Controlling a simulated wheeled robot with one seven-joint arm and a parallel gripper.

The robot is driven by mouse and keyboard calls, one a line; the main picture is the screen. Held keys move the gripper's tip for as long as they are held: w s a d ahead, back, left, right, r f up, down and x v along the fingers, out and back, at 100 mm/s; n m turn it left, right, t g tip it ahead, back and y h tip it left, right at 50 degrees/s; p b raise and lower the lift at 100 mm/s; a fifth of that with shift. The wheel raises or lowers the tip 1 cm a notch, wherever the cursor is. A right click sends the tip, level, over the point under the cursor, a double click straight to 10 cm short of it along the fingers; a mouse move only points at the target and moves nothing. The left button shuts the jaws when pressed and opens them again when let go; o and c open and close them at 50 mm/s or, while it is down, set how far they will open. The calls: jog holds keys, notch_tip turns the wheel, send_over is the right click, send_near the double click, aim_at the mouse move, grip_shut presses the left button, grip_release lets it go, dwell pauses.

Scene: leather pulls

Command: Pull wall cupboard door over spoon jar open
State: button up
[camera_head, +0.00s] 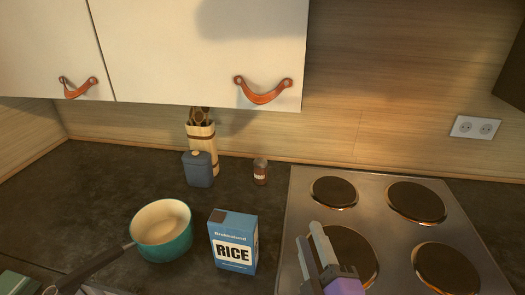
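The wall cupboard door (190,55) over the spoon jar is cream-white and shut, at the top of the view. Its curved orange-brown leather pull (263,96) hangs near its lower right corner. The spoon jar (208,138) is a pale container with dark bands and wooden spoons, standing on the counter against the wall under this door. The spoon tops reach up to the door's lower edge. My gripper (311,230) is at the bottom, over the left part of the hob, well below the pull and apart from it. Its two fingers look parted and empty.
A second door (45,45) with a leather pull (78,88) is at the left. On the counter stand a blue-grey canister (198,170), a small spice jar (261,172), a blue rice box (233,240) and a teal pan (165,240). The hob (375,215) fills the right.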

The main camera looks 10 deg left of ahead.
aim_at(260, 101)
jog(key=w+a+r+n+t+y+p, duration=0.1)
jog(key=w+a+r+n, duration=0.35)
jog(key=r, duration=0.55)
jog(key=w+a+r+n+y+p, duration=0.1)
jog(key=w+a+r+n, duration=0.3)
jog(key=r, duration=0.6)
jog(key=shift+m, duration=0.65)
jog(key=shift+a+p+x, duration=0.2)
jog(key=shift+p+x, duration=0.35)
jog(key=shift+x, duration=1.8)
jog(key=shift+a+p+x, duration=0.2)
jog(key=shift+p+x, duration=0.35)
jog(key=shift+x, duration=1.75)
jog(key=shift+s, duration=0.15)
grip_shut()
